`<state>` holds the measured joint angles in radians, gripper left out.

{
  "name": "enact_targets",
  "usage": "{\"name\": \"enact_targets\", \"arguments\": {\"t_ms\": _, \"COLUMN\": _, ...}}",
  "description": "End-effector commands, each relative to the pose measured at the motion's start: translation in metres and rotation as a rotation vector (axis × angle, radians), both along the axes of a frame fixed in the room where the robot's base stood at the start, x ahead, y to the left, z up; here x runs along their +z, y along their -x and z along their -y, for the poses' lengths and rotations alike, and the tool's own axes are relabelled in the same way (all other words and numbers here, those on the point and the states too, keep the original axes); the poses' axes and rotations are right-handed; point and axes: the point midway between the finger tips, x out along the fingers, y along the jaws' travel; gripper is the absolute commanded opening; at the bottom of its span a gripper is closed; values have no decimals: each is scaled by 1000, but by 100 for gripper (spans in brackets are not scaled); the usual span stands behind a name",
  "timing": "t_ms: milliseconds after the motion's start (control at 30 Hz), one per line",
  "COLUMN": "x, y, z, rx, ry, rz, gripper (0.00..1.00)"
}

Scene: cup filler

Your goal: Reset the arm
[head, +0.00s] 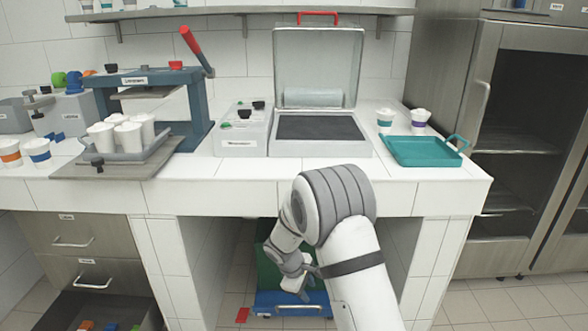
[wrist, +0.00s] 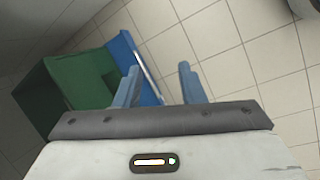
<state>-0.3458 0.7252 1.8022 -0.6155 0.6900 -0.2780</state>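My arm (head: 345,215) bends over the front of the counter, and its wrist hangs down below the counter edge. My gripper (head: 305,285) is low in front of the opening under the counter, near a green and blue bin (head: 285,303). In the wrist view the two blue fingers of my gripper (wrist: 160,82) stand apart with nothing held between them. The bin's green body (wrist: 75,90) and blue side (wrist: 128,55) show beyond the fingers. I cannot tell whether a finger touches the bin.
The white counter (head: 430,175) holds a blue press (head: 200,110), a tray (head: 118,155) of white cups, an open-lidded machine (head: 320,140) and a teal tray (head: 425,152). An open drawer (head: 100,310) is at lower left. A steel cabinet (head: 490,70) stands right. Tiled floor is clear at lower right.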

Motion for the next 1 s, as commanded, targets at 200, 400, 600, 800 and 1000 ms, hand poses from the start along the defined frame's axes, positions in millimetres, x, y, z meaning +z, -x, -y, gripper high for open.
{"name": "enact_targets", "arguments": {"t_ms": 200, "x": 148, "y": 38, "z": 42, "rx": -237, "ry": -86, "rz": 69, "gripper": 36}}
{"name": "enact_targets", "arguments": {"t_ms": 400, "x": 252, "y": 88, "z": 73, "rx": -447, "ry": -173, "rz": 122, "gripper": 36}}
{"name": "enact_targets", "arguments": {"t_ms": 600, "x": 340, "y": 148, "z": 97, "rx": -646, "ry": -267, "rz": 171, "gripper": 36}}
{"name": "enact_targets", "arguments": {"t_ms": 800, "x": 410, "y": 213, "z": 111, "rx": -834, "ry": -370, "rz": 217, "gripper": 36}}
{"name": "enact_targets", "arguments": {"t_ms": 1000, "x": 452, "y": 266, "z": 116, "rx": -983, "ry": -461, "rz": 248, "gripper": 36}}
